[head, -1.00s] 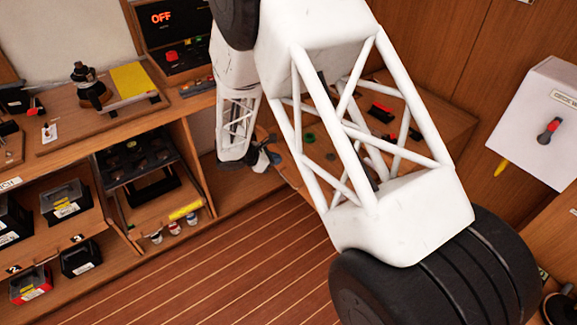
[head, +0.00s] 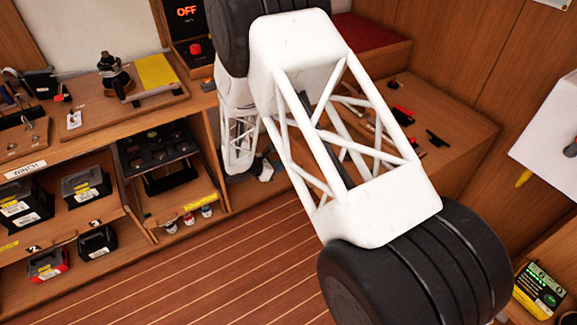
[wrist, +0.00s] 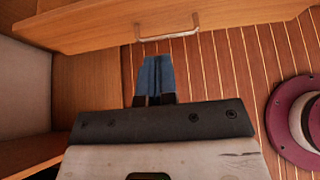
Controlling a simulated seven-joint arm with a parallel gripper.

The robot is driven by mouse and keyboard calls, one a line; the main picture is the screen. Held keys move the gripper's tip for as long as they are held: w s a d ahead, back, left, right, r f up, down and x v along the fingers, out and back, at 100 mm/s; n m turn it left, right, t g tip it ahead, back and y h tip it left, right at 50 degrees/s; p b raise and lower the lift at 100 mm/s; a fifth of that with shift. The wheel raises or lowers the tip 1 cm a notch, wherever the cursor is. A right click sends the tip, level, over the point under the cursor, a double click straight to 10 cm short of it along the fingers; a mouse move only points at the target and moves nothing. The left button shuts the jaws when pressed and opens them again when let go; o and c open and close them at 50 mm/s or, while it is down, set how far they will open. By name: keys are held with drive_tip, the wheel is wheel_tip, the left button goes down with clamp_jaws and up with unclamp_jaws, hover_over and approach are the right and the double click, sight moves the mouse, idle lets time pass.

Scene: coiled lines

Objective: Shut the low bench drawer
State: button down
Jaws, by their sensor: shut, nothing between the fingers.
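In the wrist view, a wooden drawer front (wrist: 95,33) with a metal bar handle (wrist: 168,36) runs across the top. I cannot tell how far the drawer stands out. My gripper (wrist: 155,58) has its blue fingers together and empty. In the picture the fingertips lie just below the handle, with a small gap of floor between. I cannot tell their height against the handle. In the head view my white arm covers the middle, including most of the bench front, and the drawer cannot be made out. The gripper end (head: 264,171) is low and partly hidden there.
A wooden bench top (head: 465,130) with several small tools is at the right. Shelves (head: 70,230) with black boxes and a red one stand at the left. A white box (head: 555,125) is on the right wall. The striped floor (head: 240,265) in front is clear.

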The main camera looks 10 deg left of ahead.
drive_tip(key=x, duration=0.4)
drive_tip(key=r+x, duration=0.1)
drive_tip(key=x, duration=0.7)
drive_tip(key=shift+w+d+r, duration=0.15)
drive_tip(key=shift+w+d, duration=0.5)
drive_tip(key=shift+w, duration=0.05)
drive_tip(key=w+d, duration=1.7)
drive_tip(key=shift+w+d, duration=0.2)
drive_tip(key=shift+d, duration=0.05)
drive_tip(key=shift+s+a, duration=0.1)
